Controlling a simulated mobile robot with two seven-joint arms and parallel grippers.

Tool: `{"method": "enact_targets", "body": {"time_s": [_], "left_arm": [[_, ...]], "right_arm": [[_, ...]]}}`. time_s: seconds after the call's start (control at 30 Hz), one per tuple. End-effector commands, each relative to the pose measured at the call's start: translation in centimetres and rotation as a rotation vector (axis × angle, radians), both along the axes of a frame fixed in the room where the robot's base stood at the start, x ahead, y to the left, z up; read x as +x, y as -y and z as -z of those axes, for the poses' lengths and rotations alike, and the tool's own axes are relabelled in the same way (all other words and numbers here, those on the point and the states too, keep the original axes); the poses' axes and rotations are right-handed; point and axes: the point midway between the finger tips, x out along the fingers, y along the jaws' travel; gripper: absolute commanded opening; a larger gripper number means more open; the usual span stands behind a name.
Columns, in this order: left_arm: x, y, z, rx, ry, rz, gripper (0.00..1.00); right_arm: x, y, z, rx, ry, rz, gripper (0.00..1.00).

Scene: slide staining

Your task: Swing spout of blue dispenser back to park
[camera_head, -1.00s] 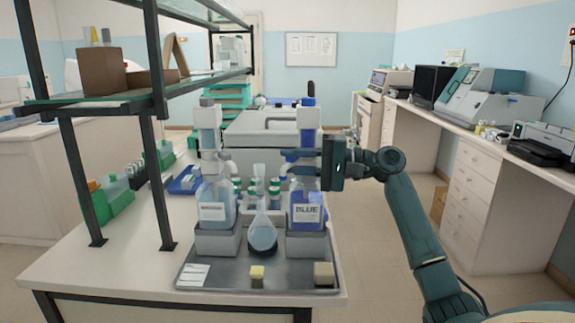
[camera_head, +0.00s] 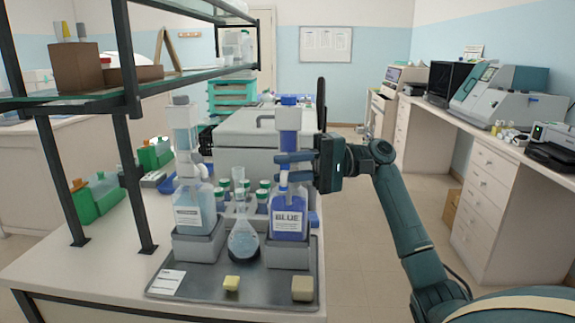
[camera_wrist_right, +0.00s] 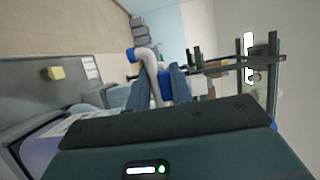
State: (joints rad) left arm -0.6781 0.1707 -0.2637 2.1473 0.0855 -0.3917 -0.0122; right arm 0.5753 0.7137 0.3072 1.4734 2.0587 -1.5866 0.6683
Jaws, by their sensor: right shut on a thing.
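The blue dispenser (camera_head: 289,228) is a bottle of blue liquid labelled BLUE, upright in a grey holder at the right of the tray. My right gripper (camera_head: 282,165) reaches in from the right at its pump neck, fingers level across it. In the right wrist view its two blue-grey fingers (camera_wrist_right: 158,84) are shut on the white curved spout (camera_wrist_right: 150,62), which has a blue end. In the head view the fingers hide most of the spout. My left gripper is not in view.
A pale-blue dispenser (camera_head: 195,212) and a round flask (camera_head: 243,240) stand left of the blue one. The grey tray (camera_head: 205,288) also holds a yellow block (camera_head: 231,283) and a beige block (camera_head: 302,288). A shelf frame (camera_head: 135,150) rises at left. Open floor lies at right.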

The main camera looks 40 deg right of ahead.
Motion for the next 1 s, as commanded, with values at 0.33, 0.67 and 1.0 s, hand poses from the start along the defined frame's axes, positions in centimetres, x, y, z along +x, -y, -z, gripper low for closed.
{"method": "enact_targets", "body": {"time_s": [0.33, 0.67, 1.0], "left_arm": [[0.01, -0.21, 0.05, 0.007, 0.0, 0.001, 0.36], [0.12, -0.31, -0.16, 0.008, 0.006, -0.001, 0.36], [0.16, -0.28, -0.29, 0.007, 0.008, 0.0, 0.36]], "right_arm": [[-0.27, -0.09, 0.02, -0.001, -0.001, -0.02, 0.0], [-0.27, -0.13, 0.04, 0.0, -0.001, -0.021, 0.26], [-0.26, -0.1, 0.02, 0.0, 0.0, -0.02, 0.45]]}}
